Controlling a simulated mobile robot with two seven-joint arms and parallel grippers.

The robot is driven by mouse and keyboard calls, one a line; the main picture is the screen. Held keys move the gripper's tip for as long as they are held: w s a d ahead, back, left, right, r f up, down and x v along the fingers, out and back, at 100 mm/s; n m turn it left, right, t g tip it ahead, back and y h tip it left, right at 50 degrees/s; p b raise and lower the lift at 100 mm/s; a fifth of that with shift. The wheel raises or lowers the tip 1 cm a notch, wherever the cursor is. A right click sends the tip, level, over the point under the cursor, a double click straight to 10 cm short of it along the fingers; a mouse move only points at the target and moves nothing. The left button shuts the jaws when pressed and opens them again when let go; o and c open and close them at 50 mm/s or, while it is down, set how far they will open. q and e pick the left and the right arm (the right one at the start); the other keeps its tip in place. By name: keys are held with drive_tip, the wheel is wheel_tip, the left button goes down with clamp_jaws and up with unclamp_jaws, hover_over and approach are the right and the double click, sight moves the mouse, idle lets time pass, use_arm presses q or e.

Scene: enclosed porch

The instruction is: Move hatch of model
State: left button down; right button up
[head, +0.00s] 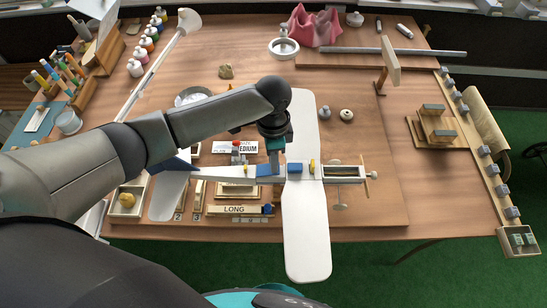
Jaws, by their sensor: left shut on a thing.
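The model is a plane with a long white wing (306,220) and a narrow pale fuselage (233,171) lying across the wooden bench. A blue piece (264,170) on the fuselage, seemingly the hatch, is directly below my left gripper (276,155). The left gripper points down with its teal fingers shut at this piece, just left of the wing; the exact contact is hidden. A second blue block (295,169) lies over the wing's middle. The fuselage's open bay (342,172) shows near the nose at right. My right gripper is not in view.
A LONG label (235,209) and small trays lie below the fuselage. Paint bottles (135,68), a lamp (187,22) and a brush rack (62,73) stand at left. A wooden stand (436,127) is at right. The bench right of the nose is mostly clear.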

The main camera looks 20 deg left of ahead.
use_arm(q)
drive_tip(key=shift+d, duration=0.1)
idle(0.3)
drive_tip(key=shift+w+d+f+y+p, duration=0.1)
drive_tip(key=shift+d+f+y+p, duration=0.05)
drive_tip(key=shift+d+y+p, duration=0.3)
drive_tip(key=shift+w+d+f+g+y, duration=0.15)
drive_tip(key=shift+f+g+y, duration=0.35)
drive_tip(key=shift+y, duration=0.45)
drive_tip(key=c, duration=0.8)
unclamp_jaws()
drive_tip(key=shift+c, duration=0.2)
